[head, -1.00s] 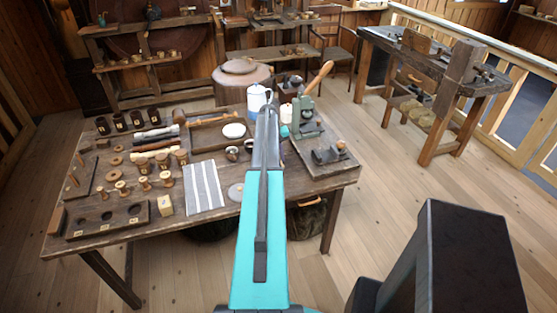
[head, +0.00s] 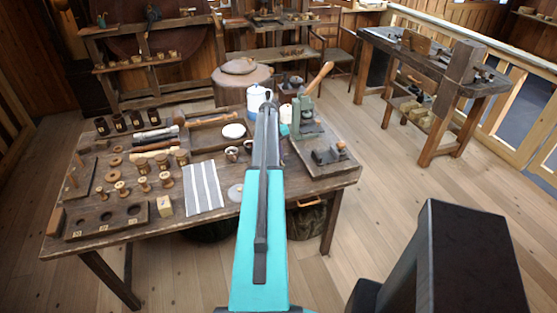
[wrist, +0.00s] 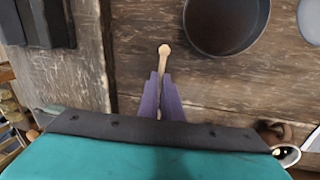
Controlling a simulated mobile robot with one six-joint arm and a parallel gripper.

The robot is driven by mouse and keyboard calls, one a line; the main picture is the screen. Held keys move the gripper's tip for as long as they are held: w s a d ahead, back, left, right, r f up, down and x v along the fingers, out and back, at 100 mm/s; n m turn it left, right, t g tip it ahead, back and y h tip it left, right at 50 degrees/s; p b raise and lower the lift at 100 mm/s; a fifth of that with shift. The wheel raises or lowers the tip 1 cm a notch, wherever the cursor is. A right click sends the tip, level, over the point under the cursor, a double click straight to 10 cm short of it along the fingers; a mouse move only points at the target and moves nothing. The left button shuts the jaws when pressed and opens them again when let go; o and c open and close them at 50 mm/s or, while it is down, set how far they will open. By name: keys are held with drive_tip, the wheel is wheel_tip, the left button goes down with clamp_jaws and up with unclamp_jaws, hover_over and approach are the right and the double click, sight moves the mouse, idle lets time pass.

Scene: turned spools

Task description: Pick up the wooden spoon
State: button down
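In the wrist view, a thin pale wooden piece (wrist: 164,50), seemingly the wooden spoon, lies lengthwise over the dark wood, its small rounded end pointing away from me. The rest of it runs back between the purple fingers of my gripper (wrist: 161,76). The fingers are close together, one on each side of it. I cannot tell whether they press on it or whether it touches the wood. In the head view my own arm hides the gripper and the spoon.
A dark round pan (wrist: 227,22) stands right of the fingers. A cup (wrist: 286,153) is at the lower right. On the worktable (head: 110,232) are a striped cloth (head: 204,188), several spools, a wooden tray (head: 205,141), a blue-white pot (head: 257,97) and a green press (head: 305,118).

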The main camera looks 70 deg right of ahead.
drive_tip(key=shift+r, duration=0.35)
drive_tip(key=shift+s+a+r+b, duration=0.1)
drive_tip(key=shift+a+r+b, duration=0.2)
drive_tip(key=shift+r+b, duration=0.4)
drive_tip(key=s+a+b, duration=0.1)
drive_tip(key=s+a, duration=0.1)
drive_tip(key=a, duration=0.2)
drive_tip(key=s+a+r+b, duration=0.1)
drive_tip(key=s+a+b, duration=0.1)
drive_tip(key=a, duration=0.3)
drive_tip(key=s+a+b, duration=0.1)
drive_tip(key=s+a, duration=0.1)
drive_tip(key=a, duration=0.3)
drive_tip(key=shift+s+r, duration=0.1)
drive_tip(key=shift+r, duration=0.25)
drive_tip(key=shift+a, duration=0.1)
